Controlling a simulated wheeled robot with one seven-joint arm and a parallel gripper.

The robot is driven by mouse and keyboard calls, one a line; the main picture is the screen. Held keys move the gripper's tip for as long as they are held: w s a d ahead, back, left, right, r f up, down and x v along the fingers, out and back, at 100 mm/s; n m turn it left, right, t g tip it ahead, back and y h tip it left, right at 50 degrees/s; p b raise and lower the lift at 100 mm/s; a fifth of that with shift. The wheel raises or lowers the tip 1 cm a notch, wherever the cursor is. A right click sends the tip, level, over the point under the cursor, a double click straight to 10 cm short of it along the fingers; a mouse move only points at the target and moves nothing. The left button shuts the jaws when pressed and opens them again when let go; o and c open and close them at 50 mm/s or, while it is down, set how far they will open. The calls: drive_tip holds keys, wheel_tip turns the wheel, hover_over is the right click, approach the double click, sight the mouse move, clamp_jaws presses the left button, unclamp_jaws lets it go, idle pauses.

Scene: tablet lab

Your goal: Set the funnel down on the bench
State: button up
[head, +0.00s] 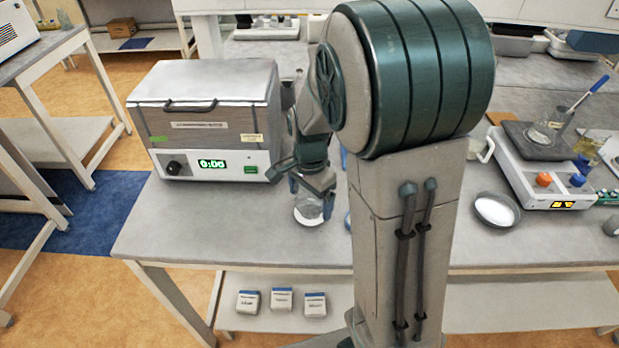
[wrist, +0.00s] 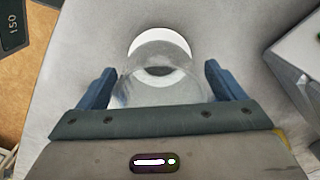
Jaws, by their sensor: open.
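The funnel (wrist: 140,88) looks like clear glass in the wrist view, with a white round patch (wrist: 160,40) at its far side. In the head view, the funnel (head: 308,213) shows as a clear and white round shape on the bench (head: 230,235), below my gripper (head: 312,188). In the wrist view, my gripper (wrist: 160,72) is open, with one blue finger on each side of the funnel. The funnel appears to rest on the bench. Its lower part is hard to make out, and I cannot tell whether a finger touches it.
A metal-lidded bath (head: 205,120) showing 0:00 stands left of my gripper. A white dish (head: 496,210) and a white instrument (head: 535,170) with orange and blue knobs stand to the right. The bench front left is clear. Several small boxes (head: 281,300) lie on the lower shelf.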

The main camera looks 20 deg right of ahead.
wheel_tip(320, 180, up, 11)
drive_tip(key=s+n+t, duration=0.3)
drive_tip(key=s+n, duration=0.9)
drive_tip(key=s, duration=0.2)
drive_tip(key=shift+s+n, duration=0.2)
drive_tip(key=shift+n, duration=0.1)
